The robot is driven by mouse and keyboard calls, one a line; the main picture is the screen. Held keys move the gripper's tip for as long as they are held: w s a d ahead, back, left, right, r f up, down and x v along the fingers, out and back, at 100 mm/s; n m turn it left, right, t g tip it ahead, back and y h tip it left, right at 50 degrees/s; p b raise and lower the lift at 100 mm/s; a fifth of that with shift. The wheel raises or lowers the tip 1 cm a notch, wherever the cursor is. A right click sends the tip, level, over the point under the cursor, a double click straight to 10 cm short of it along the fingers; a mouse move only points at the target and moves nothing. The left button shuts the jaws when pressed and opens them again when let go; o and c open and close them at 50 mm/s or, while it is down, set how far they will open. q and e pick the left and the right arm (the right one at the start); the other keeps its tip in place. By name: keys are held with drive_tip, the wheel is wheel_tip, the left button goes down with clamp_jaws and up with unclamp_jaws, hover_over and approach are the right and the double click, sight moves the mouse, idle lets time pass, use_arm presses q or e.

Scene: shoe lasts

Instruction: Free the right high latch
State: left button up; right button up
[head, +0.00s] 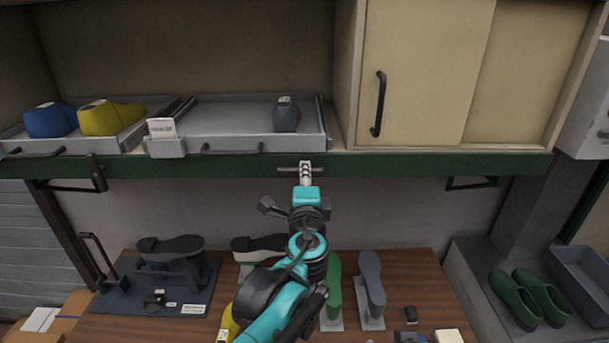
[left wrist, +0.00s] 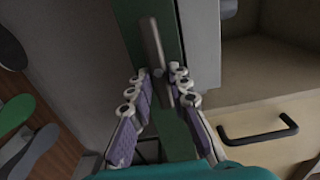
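The latch (head: 286,170) is a small dark bar on the green shelf edge, below the right end of the grey tray (head: 240,113). It lies roughly level in the head view. In the left wrist view the latch bar (left wrist: 152,42) runs between the fingers of my left gripper (left wrist: 160,82), with a round pivot near its middle. The fingers are spread on either side of the bar, with gaps visible. In the head view my left gripper (head: 305,173) reaches up to the latch and covers part of it. My right gripper is not in view.
A cream sliding door (head: 420,70) closes the cupboard at right. Below, the wooden table (head: 410,275) carries several soles and a stand (head: 165,275).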

use_arm(q)
drive_tip(key=shift+o, duration=1.3)
drive_tip(key=shift+d, duration=0.1)
drive_tip(key=s, duration=1.2)
